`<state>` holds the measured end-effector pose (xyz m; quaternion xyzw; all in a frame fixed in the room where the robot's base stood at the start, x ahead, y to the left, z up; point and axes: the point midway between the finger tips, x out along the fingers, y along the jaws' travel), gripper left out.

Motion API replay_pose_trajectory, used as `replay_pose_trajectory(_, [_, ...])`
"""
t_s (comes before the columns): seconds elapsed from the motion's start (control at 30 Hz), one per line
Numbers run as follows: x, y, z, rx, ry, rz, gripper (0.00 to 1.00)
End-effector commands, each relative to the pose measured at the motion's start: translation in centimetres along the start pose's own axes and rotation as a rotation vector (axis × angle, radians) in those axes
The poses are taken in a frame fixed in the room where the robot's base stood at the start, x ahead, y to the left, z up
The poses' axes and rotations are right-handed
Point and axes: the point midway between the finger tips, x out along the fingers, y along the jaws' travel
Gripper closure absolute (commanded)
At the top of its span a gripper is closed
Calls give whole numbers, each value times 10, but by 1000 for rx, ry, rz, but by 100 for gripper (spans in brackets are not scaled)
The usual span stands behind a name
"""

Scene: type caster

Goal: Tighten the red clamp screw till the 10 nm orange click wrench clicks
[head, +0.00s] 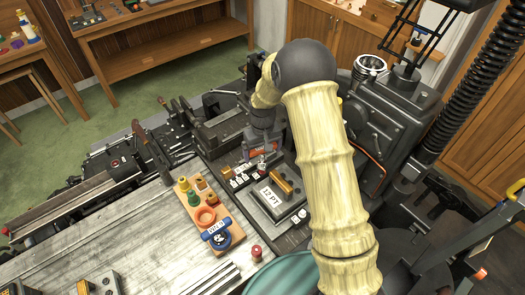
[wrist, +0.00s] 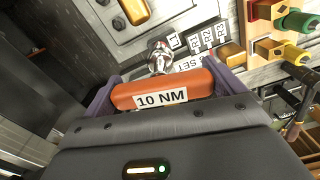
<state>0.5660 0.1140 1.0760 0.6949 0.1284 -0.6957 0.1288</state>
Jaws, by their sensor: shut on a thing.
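The orange click wrench (wrist: 150,98), labelled "10 NM", lies across between the purple fingers of my gripper (wrist: 165,92) in the wrist view. My gripper is shut on its orange handle. A shiny silver and dark red piece (wrist: 160,57) shows just beyond the handle; I cannot tell whether it is the wrench's head, the red clamp screw, or both meeting. In the head view my gripper (head: 263,143) is low over the dark machine bed, beside a row of small white labels. The arm hides much of that spot, and the red clamp screw is not clearly visible.
A grey plate marked "12 PT" (head: 277,204) with a brass bar lies close to my gripper. A wooden rack (head: 213,217) of coloured pieces stands left of it on the bench top. A red-knobbed piece (head: 256,252) stands nearby. Dark machinery (head: 395,120) rises on the right.

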Motion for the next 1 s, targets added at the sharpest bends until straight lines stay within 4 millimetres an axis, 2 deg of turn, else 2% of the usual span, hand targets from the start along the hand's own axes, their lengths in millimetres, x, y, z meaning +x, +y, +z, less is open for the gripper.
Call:
replay_pose_trajectory(0.5, [-38,0,0,0,2,0,60])
replay_pose_trajectory(0.83, [-40,0,0,0,1,0,60])
replay_pose_trajectory(0.87, [-40,0,0,0,1,0,10])
replay_pose_trajectory(1.0, [-40,0,0,0,1,0,37])
